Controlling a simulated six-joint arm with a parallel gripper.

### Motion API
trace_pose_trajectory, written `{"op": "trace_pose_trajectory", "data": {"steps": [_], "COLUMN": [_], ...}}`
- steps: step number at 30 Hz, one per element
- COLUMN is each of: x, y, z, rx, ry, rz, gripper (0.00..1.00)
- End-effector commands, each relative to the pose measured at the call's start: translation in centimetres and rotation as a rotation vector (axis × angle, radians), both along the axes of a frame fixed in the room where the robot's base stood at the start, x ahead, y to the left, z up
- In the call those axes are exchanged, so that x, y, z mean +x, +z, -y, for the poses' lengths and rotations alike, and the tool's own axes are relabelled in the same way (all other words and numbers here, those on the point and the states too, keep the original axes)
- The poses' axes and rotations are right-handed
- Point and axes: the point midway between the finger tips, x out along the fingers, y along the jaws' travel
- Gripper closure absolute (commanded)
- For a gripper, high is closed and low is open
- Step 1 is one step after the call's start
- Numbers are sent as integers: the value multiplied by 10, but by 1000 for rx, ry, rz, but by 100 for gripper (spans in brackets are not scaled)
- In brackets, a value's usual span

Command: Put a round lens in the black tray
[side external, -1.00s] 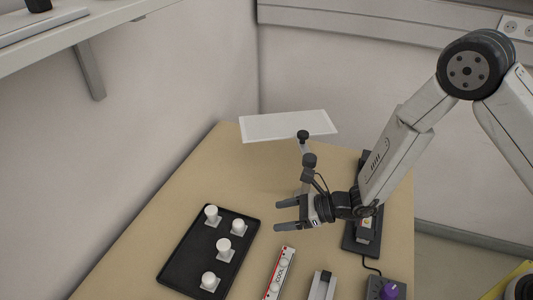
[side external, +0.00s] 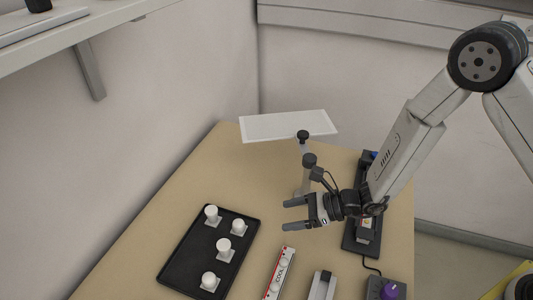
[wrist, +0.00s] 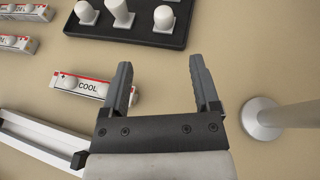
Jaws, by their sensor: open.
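The black tray (side external: 190,250) lies on the table at lower left in the side view, and its edge (wrist: 143,36) shows at the top of the wrist view. Several white round-topped pieces on square bases, such as this one (side external: 224,245), stand in it. A red-and-white strip marked COOL (side external: 274,280) lies right of the tray; in the wrist view (wrist: 95,91) it carries a white dome (wrist: 68,80), perhaps a round lens. My gripper (side external: 283,214) is open and empty above the table, between tray and lamp post.
A post with a round base (wrist: 261,118) stands close to my gripper and carries a white panel (side external: 288,127). A pale channel (side external: 322,286) and a box with a purple knob (side external: 389,291) are at the front. More strips (wrist: 15,42) lie at left in the wrist view.

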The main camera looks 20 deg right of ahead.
Motion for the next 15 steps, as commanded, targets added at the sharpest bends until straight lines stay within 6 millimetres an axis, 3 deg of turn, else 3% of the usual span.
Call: {"op": "trace_pose_trajectory", "data": {"steps": [5,15], "x": [-12,-59], "y": [9,29], "z": [1,21], "rx": [-45,-252], "ry": [91,436], "rz": [19,109], "gripper": [21,21]}}
